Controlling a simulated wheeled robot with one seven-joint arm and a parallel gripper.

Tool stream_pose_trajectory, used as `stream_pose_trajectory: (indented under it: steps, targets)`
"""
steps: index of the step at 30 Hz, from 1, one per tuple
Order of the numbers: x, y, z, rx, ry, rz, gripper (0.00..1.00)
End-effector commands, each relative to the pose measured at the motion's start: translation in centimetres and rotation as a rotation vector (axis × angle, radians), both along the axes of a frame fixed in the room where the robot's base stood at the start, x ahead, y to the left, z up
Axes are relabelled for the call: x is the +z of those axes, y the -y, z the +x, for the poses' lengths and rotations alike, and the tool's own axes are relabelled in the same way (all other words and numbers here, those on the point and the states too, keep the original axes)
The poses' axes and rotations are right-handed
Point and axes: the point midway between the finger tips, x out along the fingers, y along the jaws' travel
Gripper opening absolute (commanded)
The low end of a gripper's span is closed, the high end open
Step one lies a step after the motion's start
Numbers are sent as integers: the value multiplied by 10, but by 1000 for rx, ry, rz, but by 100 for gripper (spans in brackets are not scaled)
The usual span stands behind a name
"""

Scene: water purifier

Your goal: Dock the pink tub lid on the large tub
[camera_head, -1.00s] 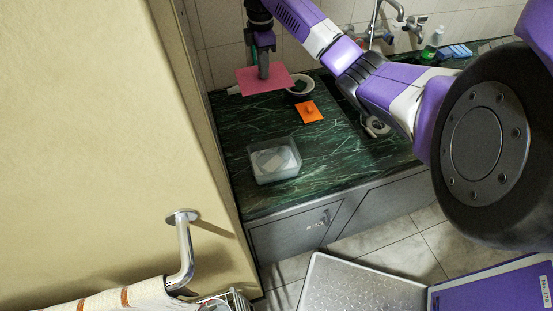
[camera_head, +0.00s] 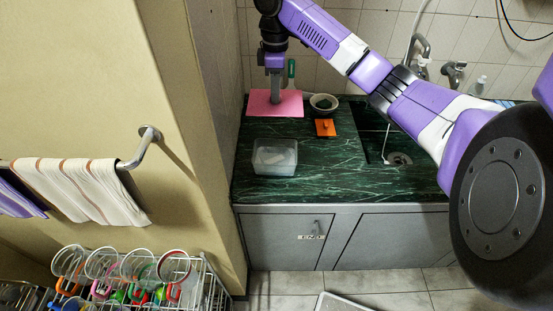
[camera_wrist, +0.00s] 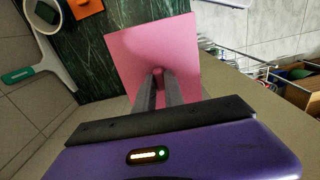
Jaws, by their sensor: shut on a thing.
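The pink tub lid (camera_head: 290,104) is a flat square held roughly level near the back left of the counter. My gripper (camera_head: 276,101) points down and is shut on the small knob at the lid's middle. In the wrist view the lid (camera_wrist: 135,45) spreads beyond my gripper (camera_wrist: 160,74) and hides part of the counter. I cannot tell how high it is above the counter. The large tub (camera_head: 275,169) is clear, open-topped and upright on the counter, in front of the lid. The lid is apart from the tub.
A small orange lid (camera_head: 325,131) lies right of the tub, with a pale bowl (camera_head: 323,106) behind it. The sink (camera_head: 399,158) is further right. A wall rises close along the counter's left edge. The green marble counter (camera_head: 340,180) is clear right of the tub.

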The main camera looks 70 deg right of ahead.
Motion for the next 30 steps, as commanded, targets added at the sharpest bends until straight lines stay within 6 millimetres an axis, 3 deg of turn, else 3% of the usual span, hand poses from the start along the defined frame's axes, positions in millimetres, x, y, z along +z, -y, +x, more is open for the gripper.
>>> stream_pose_trajectory:
  steps: [5, 16, 21, 30]
  targets:
    - [-18, -2, 1, -25, 0, 5, 0]
    - [-112, -3, 1, -25, 1, 7, 0]
    - [-145, -2, 1, -24, 1, 4, 0]
    - [-165, -1, 1, -23, 1, 1, 0]
